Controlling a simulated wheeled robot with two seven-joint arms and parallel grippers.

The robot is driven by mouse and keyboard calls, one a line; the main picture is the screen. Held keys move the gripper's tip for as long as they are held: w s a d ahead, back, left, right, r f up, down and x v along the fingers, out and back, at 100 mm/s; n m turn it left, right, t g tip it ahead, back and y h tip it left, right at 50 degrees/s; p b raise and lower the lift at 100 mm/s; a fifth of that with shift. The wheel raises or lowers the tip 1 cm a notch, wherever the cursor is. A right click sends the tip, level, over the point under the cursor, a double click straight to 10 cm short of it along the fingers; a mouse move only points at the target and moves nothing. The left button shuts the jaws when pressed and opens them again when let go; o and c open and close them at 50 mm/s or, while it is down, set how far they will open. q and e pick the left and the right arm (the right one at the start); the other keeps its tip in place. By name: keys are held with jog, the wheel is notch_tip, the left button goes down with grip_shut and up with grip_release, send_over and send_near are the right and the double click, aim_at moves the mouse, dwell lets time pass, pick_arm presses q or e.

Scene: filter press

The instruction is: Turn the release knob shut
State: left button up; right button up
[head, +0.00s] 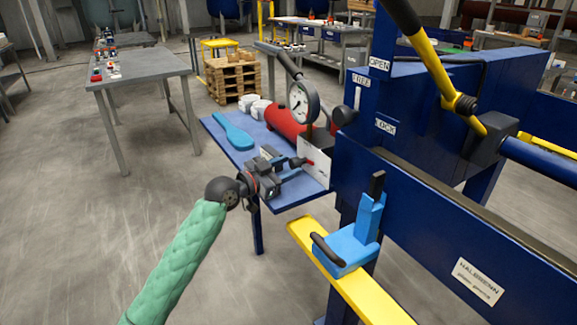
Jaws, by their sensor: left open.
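The hand pump with its red cylinder (284,121) and round pressure gauge (299,103) stands on a blue shelf (226,139) beside the press. A small red part (310,162) shows low on the pump's pale front block (314,155), at a dark fitting that looks like the release knob; its setting is too small to read. My left gripper (287,167), at the end of the green-sleeved arm, is open just in front of this fitting. I cannot tell whether its fingers touch it. My right gripper is out of view.
A blue wrench-like tool (233,131) and white containers (256,107) lie on the shelf. The blue press frame (430,205) with OPEN, FREE and LOCK labels fills the right side. A yellow bar (362,294) carries a light-blue handled block (348,246).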

pick_arm(q)
jog(key=shift+w+d, duration=0.25)
jog(key=shift+d, duration=0.1)
jog(key=c, duration=0.7)
jog(key=shift+r+n+p, duration=0.25)
jog(key=shift+n+p, duration=0.05)
jog(key=shift+p, duration=0.25)
jog(key=shift+f+n+p, duration=0.2)
jog(key=shift+n+p, duration=0.9)
jog(key=o, duration=0.7)
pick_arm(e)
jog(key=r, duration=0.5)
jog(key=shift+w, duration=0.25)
pick_arm(q)
jog(key=shift+a, duration=0.1)
